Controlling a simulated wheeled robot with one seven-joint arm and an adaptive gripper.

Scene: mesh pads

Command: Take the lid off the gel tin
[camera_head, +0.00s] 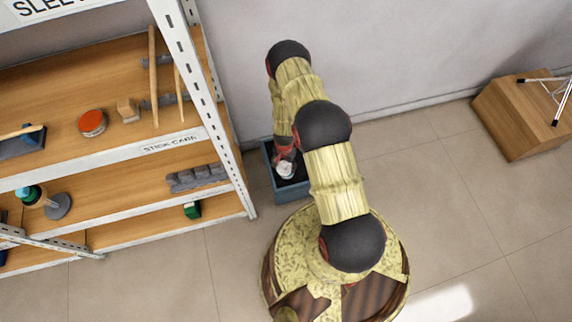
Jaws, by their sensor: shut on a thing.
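A round, low tin (92,122) with a red-orange top and a paler rim stands on the upper wooden shelf at left, most likely the gel tin. I cannot tell whether the red is a lid or the gel inside. My gripper (286,168) is away from the tin, low over a blue-grey open bin (283,203) on the floor between the shelf and my base. It is shut on a small pale thing, partly hidden by my arm; I cannot tell whether this is the lid.
A small wooden block (128,110) and upright sticks stand right of the tin. A white metal shelf post (190,62) rises between shelf and bin. Lower shelves hold a green-topped item (30,194) and grey holders (196,178). A wooden box (524,115) stands at right; the floor there is clear.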

